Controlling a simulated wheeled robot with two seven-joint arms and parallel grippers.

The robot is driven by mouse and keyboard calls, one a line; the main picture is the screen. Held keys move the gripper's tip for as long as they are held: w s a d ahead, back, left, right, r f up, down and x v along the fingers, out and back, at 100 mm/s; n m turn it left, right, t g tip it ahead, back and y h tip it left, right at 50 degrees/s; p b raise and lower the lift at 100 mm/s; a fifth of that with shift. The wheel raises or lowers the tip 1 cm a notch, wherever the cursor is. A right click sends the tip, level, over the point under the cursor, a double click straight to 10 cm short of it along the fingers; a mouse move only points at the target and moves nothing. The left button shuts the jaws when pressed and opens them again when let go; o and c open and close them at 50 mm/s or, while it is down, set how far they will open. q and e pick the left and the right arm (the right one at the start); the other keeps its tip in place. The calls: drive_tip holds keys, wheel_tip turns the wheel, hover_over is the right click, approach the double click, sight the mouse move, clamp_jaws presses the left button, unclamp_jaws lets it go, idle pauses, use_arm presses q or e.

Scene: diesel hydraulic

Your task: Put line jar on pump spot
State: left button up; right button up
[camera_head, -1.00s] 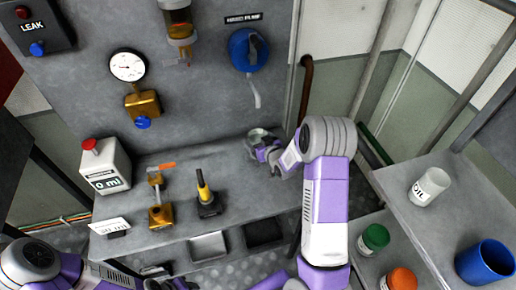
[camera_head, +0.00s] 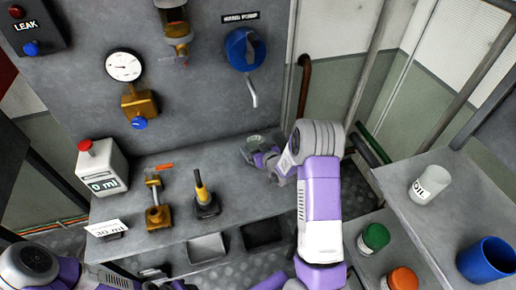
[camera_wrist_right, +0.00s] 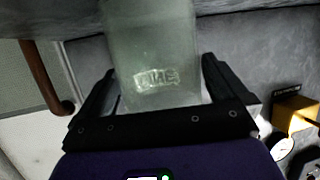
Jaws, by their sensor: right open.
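The line jar, a clear glass jar (camera_head: 254,140), stands on the grey bench below the blue pump (camera_head: 244,48). In the right wrist view the jar (camera_wrist_right: 152,45) fills the middle, with a pale label on its near side. My right gripper (camera_head: 262,154) is low at the jar's near side. Its open fingers (camera_wrist_right: 158,70) are on either side of the jar's lower part in the wrist view. Any pump spot mark is hidden or too small to tell. My left arm is at the bottom left, and its gripper (camera_head: 165,279) is only partly seen at the bottom edge.
The bench (camera_head: 235,185) also holds a meter box (camera_head: 102,168), a brass valve (camera_head: 156,215) and a yellow-handled lever (camera_head: 203,195). A right-hand shelf holds an oil jar (camera_head: 428,185) and a blue cup (camera_head: 486,262). Two lidded jars (camera_head: 374,238) stand lower.

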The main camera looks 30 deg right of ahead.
drive_tip(key=shift+r, duration=0.2)
drive_tip(key=p+v, duration=0.1)
drive_tip(key=v, duration=1.1)
drive_tip(key=shift+f, duration=0.15)
